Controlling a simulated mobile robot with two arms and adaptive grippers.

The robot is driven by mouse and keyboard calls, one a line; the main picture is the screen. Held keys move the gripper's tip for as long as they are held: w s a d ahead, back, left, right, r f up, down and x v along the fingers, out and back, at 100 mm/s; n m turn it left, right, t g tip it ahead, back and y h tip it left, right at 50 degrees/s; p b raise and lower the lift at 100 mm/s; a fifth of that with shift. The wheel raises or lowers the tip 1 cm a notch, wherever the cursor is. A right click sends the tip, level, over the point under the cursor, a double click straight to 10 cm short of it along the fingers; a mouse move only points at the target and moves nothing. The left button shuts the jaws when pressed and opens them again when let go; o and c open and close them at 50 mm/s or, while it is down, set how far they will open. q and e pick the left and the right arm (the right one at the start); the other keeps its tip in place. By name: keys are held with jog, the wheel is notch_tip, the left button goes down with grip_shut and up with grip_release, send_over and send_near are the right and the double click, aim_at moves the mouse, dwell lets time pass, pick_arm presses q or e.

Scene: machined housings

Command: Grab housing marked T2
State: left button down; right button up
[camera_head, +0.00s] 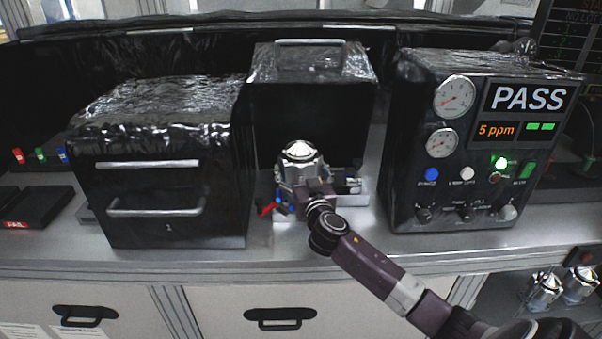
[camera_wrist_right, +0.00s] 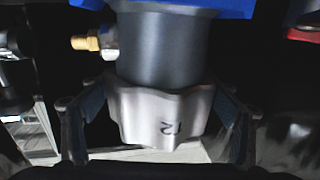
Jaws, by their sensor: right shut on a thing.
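A silver metal housing (camera_head: 301,160) with a domed top stands at a fixture (camera_head: 347,190) on the bench, between two black machines. My right gripper (camera_head: 308,192) reaches it from the front and is shut on it. In the right wrist view, the two fingers of my right gripper (camera_wrist_right: 156,112) press on either side of the housing's pale, lobed part (camera_wrist_right: 150,120). A dark mark there looks like T2, seen rotated and partly blurred. A dark grey cylinder (camera_wrist_right: 162,50) and a brass fitting (camera_wrist_right: 86,43) adjoin it. My left gripper is not in view.
A black machine with drawer handles (camera_head: 165,170) stands left, and a tester reading PASS (camera_head: 440,185) stands right. A black box (camera_head: 311,65) is behind. More housings (camera_head: 545,287) sit on a lower shelf at right. The bench front (camera_head: 200,262) is clear.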

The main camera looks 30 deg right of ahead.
jog(key=shift+w+d+r, duration=0.1)
jog(key=shift+r, duration=0.2)
